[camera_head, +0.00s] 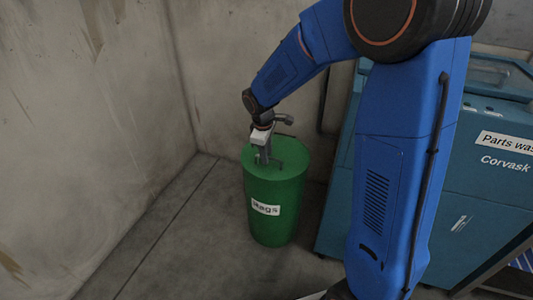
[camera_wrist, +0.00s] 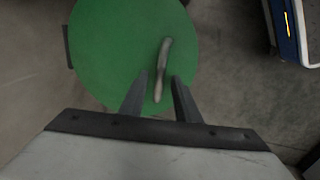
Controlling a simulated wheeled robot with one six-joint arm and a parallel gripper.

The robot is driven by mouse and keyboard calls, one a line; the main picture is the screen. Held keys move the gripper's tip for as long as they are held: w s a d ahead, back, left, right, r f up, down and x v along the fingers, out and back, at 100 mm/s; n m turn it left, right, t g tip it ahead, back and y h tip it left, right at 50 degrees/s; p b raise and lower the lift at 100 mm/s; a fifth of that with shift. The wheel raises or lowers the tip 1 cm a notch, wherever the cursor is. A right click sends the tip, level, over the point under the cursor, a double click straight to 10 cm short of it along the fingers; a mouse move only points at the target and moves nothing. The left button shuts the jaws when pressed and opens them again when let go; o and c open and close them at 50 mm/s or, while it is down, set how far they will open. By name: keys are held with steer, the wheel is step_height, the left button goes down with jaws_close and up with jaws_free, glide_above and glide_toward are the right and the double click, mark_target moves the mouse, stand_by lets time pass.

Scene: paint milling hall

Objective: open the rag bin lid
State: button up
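The rag bin (camera_head: 274,215) is a green drum with a "Rags" label, standing on the floor in the corner. Its round green lid (camera_head: 290,152) lies flat on top and looks closed. The lid fills the upper middle of the wrist view (camera_wrist: 110,45). A slim grey handle (camera_wrist: 162,68) sits on the lid. My gripper (camera_head: 264,160) is over the lid, pointing down. In the wrist view its two fingers (camera_wrist: 160,88) are apart, with the near end of the handle between them. I cannot tell whether the fingers touch the handle.
A teal parts washer (camera_head: 470,190) stands close to the right of the bin. Concrete walls (camera_head: 90,100) rise behind and to the left. The floor (camera_head: 180,240) left of and in front of the bin is clear.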

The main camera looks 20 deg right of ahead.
jaws_close()
